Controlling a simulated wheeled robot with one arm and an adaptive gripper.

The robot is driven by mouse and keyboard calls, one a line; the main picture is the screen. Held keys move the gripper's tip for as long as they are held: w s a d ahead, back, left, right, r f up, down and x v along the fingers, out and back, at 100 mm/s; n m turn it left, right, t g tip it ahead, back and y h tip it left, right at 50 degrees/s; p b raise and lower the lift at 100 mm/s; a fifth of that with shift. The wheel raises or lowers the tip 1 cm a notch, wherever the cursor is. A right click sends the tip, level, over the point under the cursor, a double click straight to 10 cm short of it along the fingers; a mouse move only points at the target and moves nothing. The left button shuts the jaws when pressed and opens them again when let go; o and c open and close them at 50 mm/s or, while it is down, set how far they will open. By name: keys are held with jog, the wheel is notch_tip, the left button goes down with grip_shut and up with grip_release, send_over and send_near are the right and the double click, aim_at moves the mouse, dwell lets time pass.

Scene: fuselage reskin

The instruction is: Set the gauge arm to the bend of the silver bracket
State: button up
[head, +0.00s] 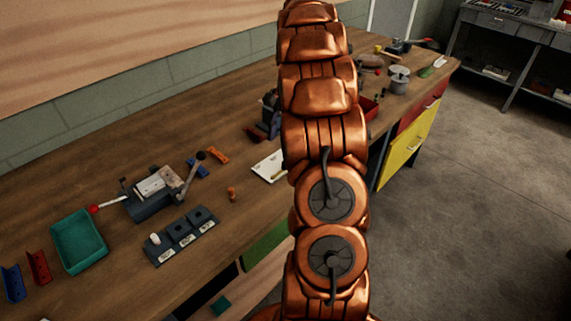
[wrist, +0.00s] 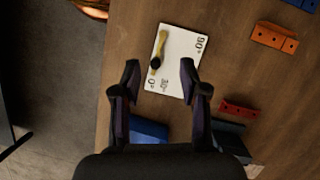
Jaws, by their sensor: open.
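The gauge is a white plate (wrist: 183,52) marked 0°, 30° and 90°, lying on the bench in the wrist view. Its yellow arm (wrist: 161,42) has a black knob (wrist: 155,64) at the end nearer my gripper, on the side of the 0° mark. My gripper (wrist: 160,73) is open and empty, its fingers on either side of the lower part of the plate. In the head view the gauge plate (head: 268,167) is partly hidden behind my arm. I cannot pick out the silver bracket with certainty; a pale metal piece (head: 157,184) sits on the grey bending tool (head: 150,207).
An orange bracket (wrist: 275,38) and a red bracket (wrist: 240,108) lie right of the gauge. A blue object (wrist: 148,130) is partly hidden below my fingers. A green tray (head: 80,240) and a dark block with labelled slots (head: 180,237) stand farther left. The bench edge is near the gauge.

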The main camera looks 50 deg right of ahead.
jog(key=shift+m, duration=0.6)
jog(key=shift+s+d+f+p, duration=0.15)
jog(key=shift+d+f+p, duration=0.1)
jog(key=shift+f, duration=1.4)
jog(key=shift+s+d+f+p, duration=0.15)
jog(key=shift+f+p, duration=0.15)
jog(key=shift+f, duration=1.35)
jog(key=shift+s+d+f+p, duration=0.1)
jog(key=shift+d+f+p, duration=0.15)
jog(key=shift+f, duration=1.4)
grip_shut()
jog(key=shift+y, duration=0.3)
